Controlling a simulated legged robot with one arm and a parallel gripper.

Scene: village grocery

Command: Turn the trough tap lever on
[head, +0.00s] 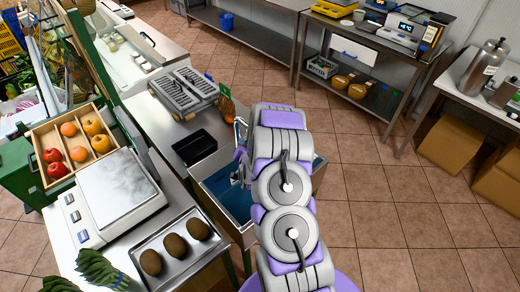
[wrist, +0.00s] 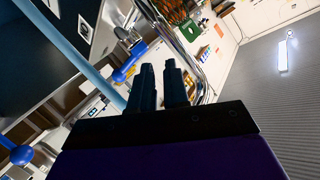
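The blue-lined trough (head: 222,190) stands at the centre of the head view, partly hidden by my arm. A thin chrome tap (head: 239,128) shows at its far right, just left of my arm. In the wrist view, a blue lever with a rounded end (wrist: 130,63) lies just left of my fingertips, apart from them as far as I can tell. A second blue knob (wrist: 20,154) is at the lower left. My gripper (wrist: 161,72) has two dark fingers with a narrow empty gap between them. In the head view my arm largely hides it.
Left of the trough is a counter with a black tray (head: 194,147), a scale (head: 115,195) and a metal tray of brown fruit (head: 150,262). A metal table with machines (head: 395,35) stands at the back right. The tiled floor (head: 390,220) to the right is clear.

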